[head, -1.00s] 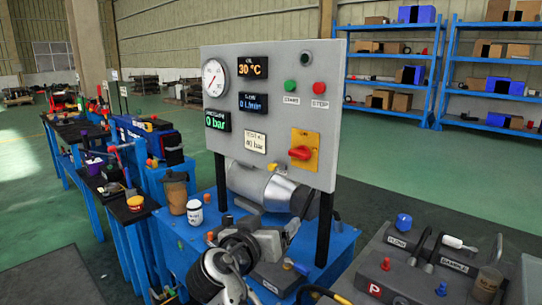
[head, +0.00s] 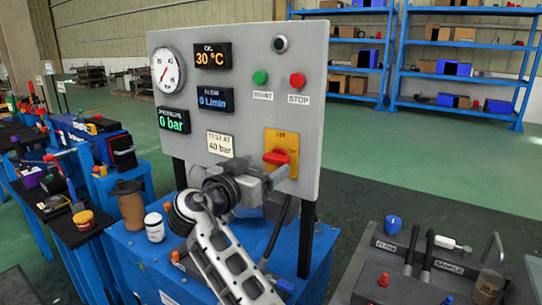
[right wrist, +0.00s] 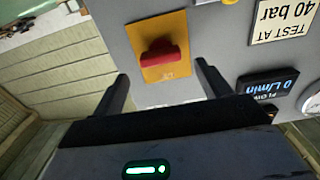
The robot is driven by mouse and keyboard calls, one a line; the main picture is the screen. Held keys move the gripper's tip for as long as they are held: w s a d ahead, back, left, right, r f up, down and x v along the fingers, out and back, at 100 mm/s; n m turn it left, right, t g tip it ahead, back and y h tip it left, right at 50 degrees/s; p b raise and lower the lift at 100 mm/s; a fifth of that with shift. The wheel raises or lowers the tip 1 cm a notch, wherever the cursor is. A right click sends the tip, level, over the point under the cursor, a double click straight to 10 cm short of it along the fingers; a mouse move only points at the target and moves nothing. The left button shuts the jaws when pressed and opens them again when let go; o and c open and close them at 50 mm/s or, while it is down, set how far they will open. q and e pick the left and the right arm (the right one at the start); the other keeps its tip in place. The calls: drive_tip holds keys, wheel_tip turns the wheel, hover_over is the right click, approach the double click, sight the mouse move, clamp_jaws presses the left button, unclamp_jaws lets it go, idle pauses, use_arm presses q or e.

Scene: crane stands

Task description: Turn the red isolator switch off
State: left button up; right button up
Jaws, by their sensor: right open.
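The red isolator switch (head: 276,157) sits on a yellow plate (head: 281,142) at the lower right of the grey panel (head: 240,90). Its handle lies roughly level across the plate. My right gripper (head: 283,173) is open and empty, just in front of the panel at the switch's lower edge. In the right wrist view the switch (right wrist: 160,53) shows upside down beyond the gap between the two fingers (right wrist: 162,85), apart from both. My left gripper is not in view.
The panel also carries a green start button (head: 260,77), a red stop button (head: 298,80), a gauge (head: 167,69) and lit displays. A grey console (head: 400,280) with levers stands at the right. A white jar (head: 154,227) stands on the blue bench.

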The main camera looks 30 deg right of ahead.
sight(273, 160)
drive_tip(key=x, duration=0.3)
drive_tip(key=shift+w+d+p, duration=0.25)
drive_tip(key=shift+p, duration=0.05)
drive_tip(key=shift+w+d, duration=0.15)
drive_tip(key=shift+d, duration=0.1)
drive_tip(key=c, duration=1)
